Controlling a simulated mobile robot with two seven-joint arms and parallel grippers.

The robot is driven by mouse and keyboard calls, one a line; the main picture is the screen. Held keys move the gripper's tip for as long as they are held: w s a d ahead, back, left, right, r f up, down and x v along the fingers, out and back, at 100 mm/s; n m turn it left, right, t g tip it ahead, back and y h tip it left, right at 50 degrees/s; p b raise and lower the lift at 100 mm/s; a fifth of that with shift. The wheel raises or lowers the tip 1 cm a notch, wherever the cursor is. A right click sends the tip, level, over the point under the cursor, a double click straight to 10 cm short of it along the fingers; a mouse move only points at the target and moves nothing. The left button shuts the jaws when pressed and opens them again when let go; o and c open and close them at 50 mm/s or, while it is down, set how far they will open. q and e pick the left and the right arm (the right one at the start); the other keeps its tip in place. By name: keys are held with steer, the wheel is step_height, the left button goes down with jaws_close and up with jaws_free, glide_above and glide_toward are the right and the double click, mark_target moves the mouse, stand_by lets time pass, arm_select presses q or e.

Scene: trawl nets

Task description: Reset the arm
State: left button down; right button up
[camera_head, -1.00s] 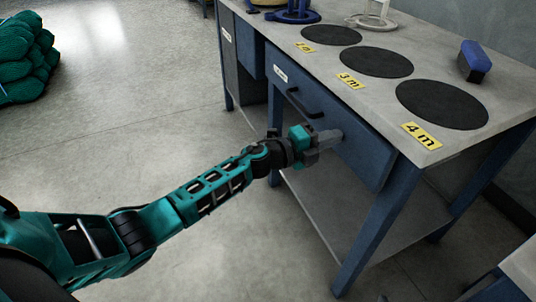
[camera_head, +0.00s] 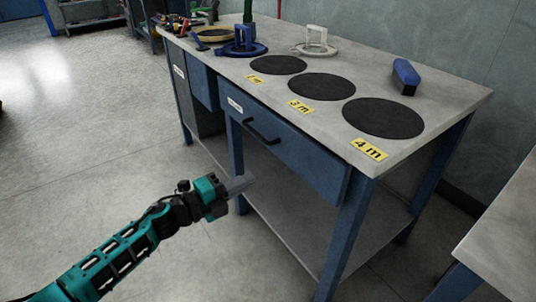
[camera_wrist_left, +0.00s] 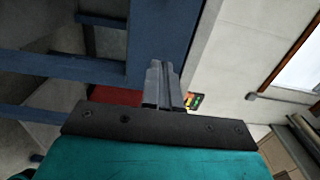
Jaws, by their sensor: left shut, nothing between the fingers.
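My left arm comes in from the lower left in the head view. Its gripper (camera_head: 240,185) is shut and empty, in the air in front of the workbench and below the level of its top. In the left wrist view the fingers (camera_wrist_left: 165,85) are together with nothing between them. The blue bench frame and the pale bench top edge show past them there. My right gripper is not in view.
The workbench (camera_head: 445,90) has a closed drawer (camera_head: 290,150) with a dark handle. On top are black discs, yellow labels, a blue brush (camera_head: 406,76), and blue (camera_head: 243,42) and white (camera_head: 316,42) stands. Another table (camera_head: 510,230) is at lower right. Floor at left is clear.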

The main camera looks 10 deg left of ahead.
arm_select(q)
steer(key=s+d+f+n+g+y, duration=0.2)
steer(key=s+f+n+y, duration=0.25)
steer(key=s+n, duration=0.65)
steer(key=s+d+f+n+g+y, duration=0.15)
steer(key=s+f+n+y, duration=0.35)
steer(key=s+n, duration=0.65)
step_height(320, 180, up, 10)
steer(key=w+a+n+p, duration=0.1)
steer(key=a+p, duration=0.1)
steer(key=p, duration=1.3)
steer(key=shift+a+f+t, duration=0.15)
steer(key=shift+a+t, duration=0.05)
steer(key=shift+t, duration=0.15)
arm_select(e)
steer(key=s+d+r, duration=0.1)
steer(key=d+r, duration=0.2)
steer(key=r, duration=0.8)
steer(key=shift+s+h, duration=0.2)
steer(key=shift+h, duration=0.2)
